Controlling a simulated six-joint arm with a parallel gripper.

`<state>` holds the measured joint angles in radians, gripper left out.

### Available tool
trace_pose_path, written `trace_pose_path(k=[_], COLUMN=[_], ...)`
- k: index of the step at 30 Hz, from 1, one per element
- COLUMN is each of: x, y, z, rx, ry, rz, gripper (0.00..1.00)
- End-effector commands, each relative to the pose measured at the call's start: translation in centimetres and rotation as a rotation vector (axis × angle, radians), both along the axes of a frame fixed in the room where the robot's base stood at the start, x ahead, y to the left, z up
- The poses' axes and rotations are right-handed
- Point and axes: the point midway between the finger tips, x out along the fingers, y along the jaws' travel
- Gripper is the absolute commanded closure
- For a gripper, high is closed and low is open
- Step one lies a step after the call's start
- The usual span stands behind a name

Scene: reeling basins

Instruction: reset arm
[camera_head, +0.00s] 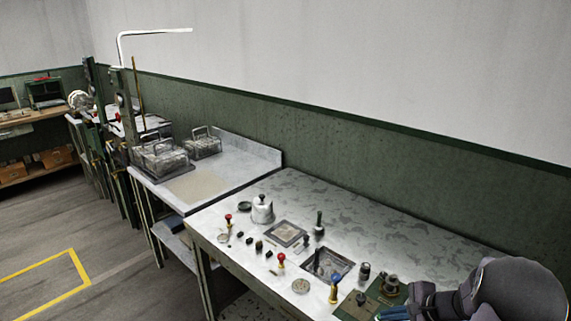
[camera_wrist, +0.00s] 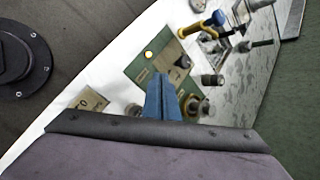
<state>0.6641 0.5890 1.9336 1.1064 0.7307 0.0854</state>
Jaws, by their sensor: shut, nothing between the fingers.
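My gripper (camera_wrist: 162,97) shows in the wrist view with its blue fingers together and nothing between them. It is over the near end of the metal worktop, in front of a green panel (camera_wrist: 150,68) with a yellow button and dark fittings. In the head view my gripper (camera_head: 392,313) is at the lower right, its blue fingers partly cut off by the bottom edge. The green panel (camera_head: 352,307) lies just beside it. I cannot tell whether the fingers touch the panel.
The worktop (camera_head: 370,222) holds a blue-and-yellow handle (camera_head: 334,290), red-knobbed levers (camera_head: 281,262), a metal pot (camera_head: 262,210) and several small dark knobs. Its back strip along the green wall is clear. Wire baskets (camera_head: 160,157) stand on the further bench at left.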

Motion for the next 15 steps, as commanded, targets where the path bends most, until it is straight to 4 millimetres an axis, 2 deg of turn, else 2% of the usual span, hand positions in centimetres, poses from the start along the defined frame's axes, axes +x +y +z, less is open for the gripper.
trace_pose_path(k=[3, 6, 9, 12, 15], x=[-5.7, -11.4, -16.7, -21.2, -24.5], y=[2.1, 3.6, 5.1, 6.6, 7.8], z=[-3.3, -4.8, -4.9, -3.9, -2.3], rx=[-0.053, -0.108, -0.177, -0.270, -0.388], ry=[0.119, 0.213, 0.285, 0.336, 0.358], rz=[0.190, 0.382, 0.605, 0.860, 1.121], gripper=[1.00, 1.00, 1.00, 1.00, 1.00])
